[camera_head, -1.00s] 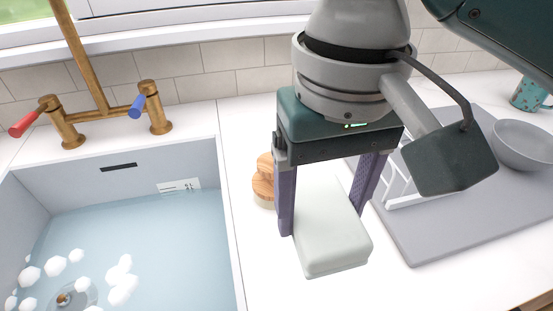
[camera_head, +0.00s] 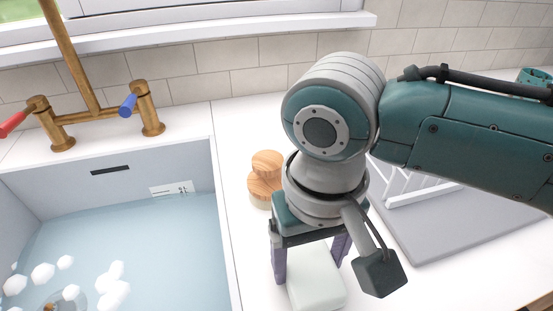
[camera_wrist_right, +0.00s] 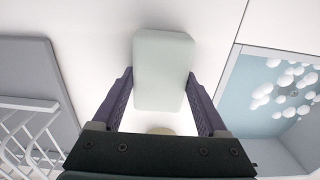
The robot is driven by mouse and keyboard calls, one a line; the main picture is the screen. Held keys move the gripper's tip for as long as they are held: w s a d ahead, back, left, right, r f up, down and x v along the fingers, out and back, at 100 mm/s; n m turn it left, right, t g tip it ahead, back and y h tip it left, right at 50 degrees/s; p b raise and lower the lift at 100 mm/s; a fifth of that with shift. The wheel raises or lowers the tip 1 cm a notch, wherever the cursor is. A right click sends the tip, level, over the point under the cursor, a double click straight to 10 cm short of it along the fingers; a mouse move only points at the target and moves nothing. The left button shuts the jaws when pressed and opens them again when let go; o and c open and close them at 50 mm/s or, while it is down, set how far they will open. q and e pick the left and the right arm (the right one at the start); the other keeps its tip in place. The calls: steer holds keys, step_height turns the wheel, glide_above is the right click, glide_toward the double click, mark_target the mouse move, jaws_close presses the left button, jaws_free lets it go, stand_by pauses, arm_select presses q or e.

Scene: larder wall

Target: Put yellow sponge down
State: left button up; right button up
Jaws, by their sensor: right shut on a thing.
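The sponge (camera_head: 316,287) is a pale, greenish-white block rather than a clearly yellow one. It is low over the white worktop, right of the sink; I cannot tell whether it touches the worktop. My right gripper (camera_head: 312,268) points down and is shut on the sponge, with a purple finger at each side. In the right wrist view the sponge (camera_wrist_right: 163,62) sticks out beyond the fingers of the right gripper (camera_wrist_right: 160,82). My left gripper is not in view.
The sink (camera_head: 226,250) with water and white foam lies left. A wooden brush (camera_head: 265,180) stands behind my gripper. A grey mat (camera_head: 430,240) with a white rack (camera_head: 420,192) lies right. Brass taps (camera_head: 95,110) stand at the back left.

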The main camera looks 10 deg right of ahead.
mark_target(309, 260)
steer(key=shift+f, duration=0.15)
steer(key=o, duration=1.1)
step_height(309, 260, up, 12)
steer(key=p, duration=0.3)
steer(key=s+a+f+n+t+y, duration=0.2)
steer(key=s+a+f+y, duration=0.1)
steer(key=s, duration=0.3)
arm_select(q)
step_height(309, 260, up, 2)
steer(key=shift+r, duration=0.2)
arm_select(e)
steer(key=s+d+h, duration=0.1)
steer(key=s+d, duration=0.1)
steer(key=d, duration=0.2)
steer(key=s+d+t+h, duration=0.1)
steer(key=s+d, duration=0.1)
steer(key=d, duration=0.2)
steer(key=s+d, duration=0.2)
steer(key=d, duration=0.2)
steer(key=shift+s+d+f+t+h, duration=0.2)
steer(key=shift+s+f+t+h, duration=0.1)
steer(key=shift+s+h, duration=0.1)
